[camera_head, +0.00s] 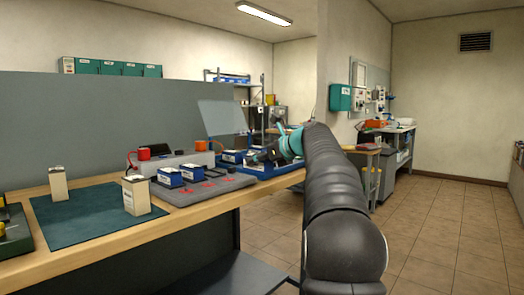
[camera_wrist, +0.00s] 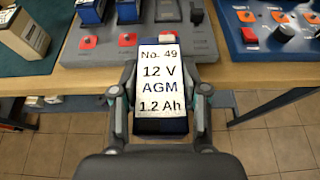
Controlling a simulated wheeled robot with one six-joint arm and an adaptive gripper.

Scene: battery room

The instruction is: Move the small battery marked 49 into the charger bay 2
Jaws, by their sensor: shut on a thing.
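The small battery (camera_wrist: 158,88) is blue with a white label reading No. 49, 12 V AGM, 1.2 Ah. My gripper (camera_wrist: 159,108) is shut on it, one finger on each side, and holds it near the table's front edge. In the head view my gripper (camera_head: 268,153) is over the far right part of the table, and I cannot make out the battery there. A grey tray-like unit (camera_head: 214,185) with red marks holds blue batteries (camera_head: 170,177); it also shows in the wrist view (camera_wrist: 205,44). No bay number is readable, so I cannot tell which is bay 2.
A blue unit (camera_wrist: 253,55) with orange and black parts lies right of the grey one. Beige cartons (camera_head: 136,194) (camera_head: 58,183) stand on a green mat (camera_head: 88,215) at left. A grey panel (camera_head: 100,125) backs the table. The floor at right is clear.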

